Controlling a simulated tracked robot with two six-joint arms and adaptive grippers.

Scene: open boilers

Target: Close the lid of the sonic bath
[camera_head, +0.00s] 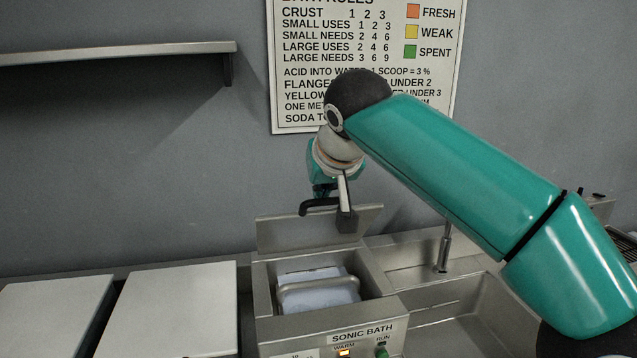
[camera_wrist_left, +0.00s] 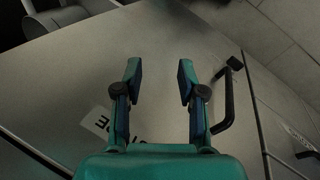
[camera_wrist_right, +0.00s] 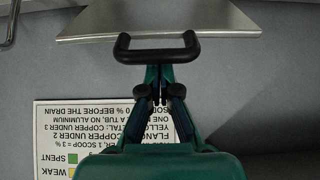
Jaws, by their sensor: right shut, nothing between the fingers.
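The sonic bath (camera_head: 330,335) is a steel box at the bottom middle of the head view. Its lid (camera_head: 290,232) stands raised at the back, with a black bar handle (camera_head: 318,206) at its top edge. My right gripper (camera_head: 322,190) is just above the handle, pointing down, partly hidden by the wrist. In the right wrist view my right gripper (camera_wrist_right: 160,75) is shut and empty, with its tips at the handle (camera_wrist_right: 157,46) and the lid (camera_wrist_right: 160,20) beyond. I cannot tell if they touch. My left gripper (camera_wrist_left: 159,75) is open and empty before a cabinet front.
A wire basket (camera_head: 318,284) sits in the open bath. A sink (camera_head: 460,315) with a tap (camera_head: 445,250) lies to the right. Pale flat covers (camera_head: 170,305) lie left. A wall shelf (camera_head: 120,53) is upper left. A cabinet handle (camera_wrist_left: 229,95) is right of my left gripper.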

